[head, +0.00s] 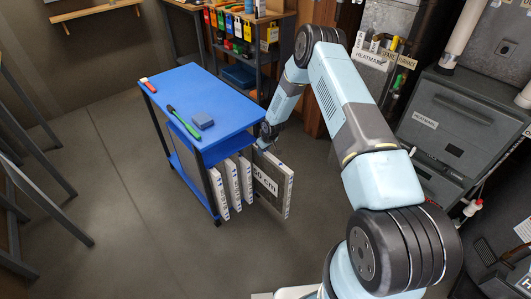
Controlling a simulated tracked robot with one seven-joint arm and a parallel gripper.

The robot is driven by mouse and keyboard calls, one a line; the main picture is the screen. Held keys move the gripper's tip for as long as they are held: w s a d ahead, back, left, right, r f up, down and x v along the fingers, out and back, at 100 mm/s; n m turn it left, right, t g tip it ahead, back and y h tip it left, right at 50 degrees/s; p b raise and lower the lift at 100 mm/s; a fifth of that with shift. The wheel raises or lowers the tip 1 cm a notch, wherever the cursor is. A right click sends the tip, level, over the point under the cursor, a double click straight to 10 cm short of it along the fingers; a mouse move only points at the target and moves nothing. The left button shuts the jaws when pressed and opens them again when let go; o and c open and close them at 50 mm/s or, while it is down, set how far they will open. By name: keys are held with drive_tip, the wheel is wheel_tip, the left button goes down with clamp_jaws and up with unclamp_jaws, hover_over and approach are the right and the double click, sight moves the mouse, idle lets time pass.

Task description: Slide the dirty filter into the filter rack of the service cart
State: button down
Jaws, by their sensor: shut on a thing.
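The blue service cart (215,95) stands left of my arm. Under its top, a rack holds several white-edged filters (220,193) upright, their ends sticking out at the front. A dark-faced, white-edged filter (272,183) with a "50 cm" label stands upright at the rack's right side and juts out farther than the others. My gripper (267,138) is at this filter's upper rear edge, beside the cart, and is shut on it. The fingertips are small and partly hidden. I cannot tell how far this filter's rear end is inside the rack.
A green-handled tool (183,122), a grey-blue block (203,120) and a red-and-white item (148,83) lie on the cart top. A loaded shelf (250,50) stands behind. The grey furnace (440,120) is at the right. Floor in front of the cart is clear.

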drive_tip(key=shift+w+a, duration=0.65)
drive_tip(key=shift+w, duration=0.25)
drive_tip(key=c, duration=0.7)
unclamp_jaws()
drive_tip(key=shift+r, duration=0.1)
drive_tip(key=v, duration=0.4)
drive_tip(key=shift+r, duration=0.2)
drive_tip(key=s+d, duration=0.2)
drive_tip(key=s, duration=0.1)
drive_tip(key=s+d, duration=0.2)
drive_tip(key=s, duration=0.1)
drive_tip(key=s+d, duration=0.3)
drive_tip(key=s, duration=0.1)
drive_tip(key=shift+d+r, duration=0.1)
